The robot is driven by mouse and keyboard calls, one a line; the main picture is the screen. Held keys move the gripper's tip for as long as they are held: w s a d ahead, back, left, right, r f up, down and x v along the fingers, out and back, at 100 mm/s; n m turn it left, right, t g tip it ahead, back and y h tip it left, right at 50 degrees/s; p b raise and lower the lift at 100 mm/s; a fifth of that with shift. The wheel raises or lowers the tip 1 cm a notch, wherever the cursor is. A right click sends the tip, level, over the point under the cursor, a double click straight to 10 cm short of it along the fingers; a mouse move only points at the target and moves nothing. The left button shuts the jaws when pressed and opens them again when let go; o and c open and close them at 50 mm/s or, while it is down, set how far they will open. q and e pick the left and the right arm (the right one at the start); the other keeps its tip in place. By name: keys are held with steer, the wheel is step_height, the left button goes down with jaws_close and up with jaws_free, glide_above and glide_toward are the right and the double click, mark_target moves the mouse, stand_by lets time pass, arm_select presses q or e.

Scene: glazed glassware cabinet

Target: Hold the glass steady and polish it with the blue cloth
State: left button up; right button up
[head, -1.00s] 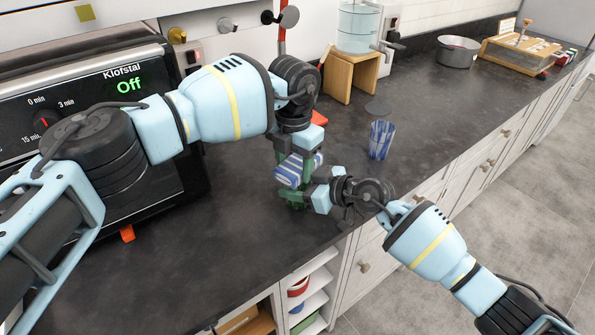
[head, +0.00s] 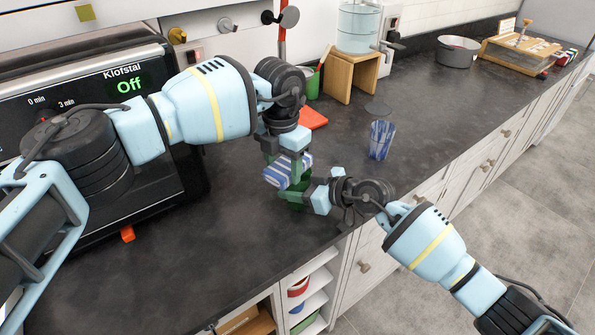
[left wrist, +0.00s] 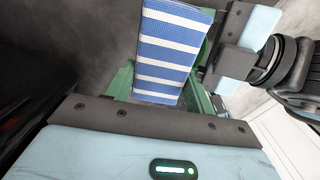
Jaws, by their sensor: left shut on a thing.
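The blue-and-white striped cloth (head: 282,175) is in my left gripper (head: 288,168), which reaches down over the counter and is shut on it. The cloth also shows in the left wrist view (left wrist: 168,52). A green glass (head: 297,198) is low beside the cloth, mostly hidden by the cloth and the grippers. My right gripper (head: 306,192) comes in from the right and is shut around the green glass; its fingertips are partly hidden. I cannot tell whether the cloth touches the glass.
A blue patterned tumbler (head: 381,140) stands to the right on the dark counter (head: 230,235). A wooden stand (head: 350,75) is at the back, an oven (head: 100,120) at left.

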steer(key=shift+w+r, duration=0.1)
steer(key=shift+r, duration=0.15)
arm_select(q)
steer(key=shift+r, duration=3.5)
arm_select(e)
steer(key=shift+f, duration=0.1)
steer(key=o, duration=1.2)
steer(key=v, duration=1.2)
